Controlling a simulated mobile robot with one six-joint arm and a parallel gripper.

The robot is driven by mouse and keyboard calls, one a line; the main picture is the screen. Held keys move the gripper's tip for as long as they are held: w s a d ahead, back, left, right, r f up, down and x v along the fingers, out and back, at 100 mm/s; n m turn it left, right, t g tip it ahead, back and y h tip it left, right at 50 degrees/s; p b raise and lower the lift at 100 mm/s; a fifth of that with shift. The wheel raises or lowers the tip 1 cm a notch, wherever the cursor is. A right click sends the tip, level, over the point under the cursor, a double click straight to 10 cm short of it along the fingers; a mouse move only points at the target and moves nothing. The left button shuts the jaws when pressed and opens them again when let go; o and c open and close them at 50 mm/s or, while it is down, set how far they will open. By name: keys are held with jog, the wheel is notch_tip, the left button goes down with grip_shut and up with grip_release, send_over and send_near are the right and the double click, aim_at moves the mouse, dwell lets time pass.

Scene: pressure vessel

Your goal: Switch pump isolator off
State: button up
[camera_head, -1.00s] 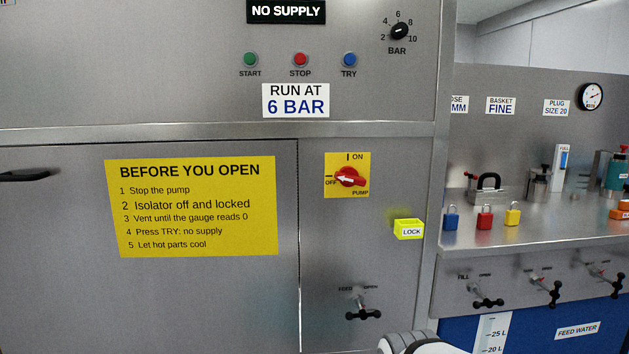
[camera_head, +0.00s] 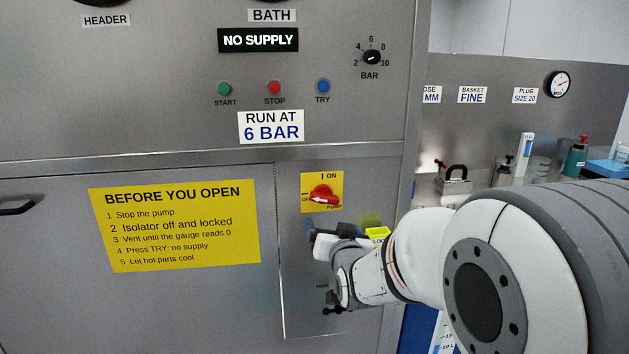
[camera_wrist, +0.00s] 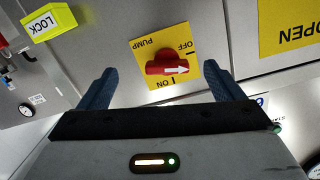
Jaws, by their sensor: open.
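The pump isolator (camera_head: 322,195) is a red rotary handle on a yellow plate on the steel front panel. ON is marked at the top and OFF at the left. Its white arrow points left, on the OFF side. It also shows upside down in the wrist view (camera_wrist: 165,66), with the arrow pointing right, near the OFF mark. My gripper (camera_head: 322,232) is just below the isolator in the head view. In the wrist view my gripper (camera_wrist: 159,69) is open and empty. Its two blue fingers stand either side of the handle, apparently apart from it.
The yellow LOCK box (camera_head: 377,234) is right of my gripper, partly hidden by my arm. A yellow BEFORE YOU OPEN sign (camera_head: 175,225) is at the left. START, STOP and TRY buttons (camera_head: 274,87) are above. A NO SUPPLY display (camera_head: 258,40) is higher up.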

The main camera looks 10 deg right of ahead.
aim_at(326, 201)
jog(key=shift+t, duration=0.6)
jog(key=w, duration=0.2)
jog(key=w+r+p, duration=0.1)
jog(key=w, duration=0.2)
jog(key=w+r, duration=0.1)
jog(key=w, duration=0.2)
jog(key=shift+w+r+p, duration=0.25)
jog(key=shift+p, duration=0.05)
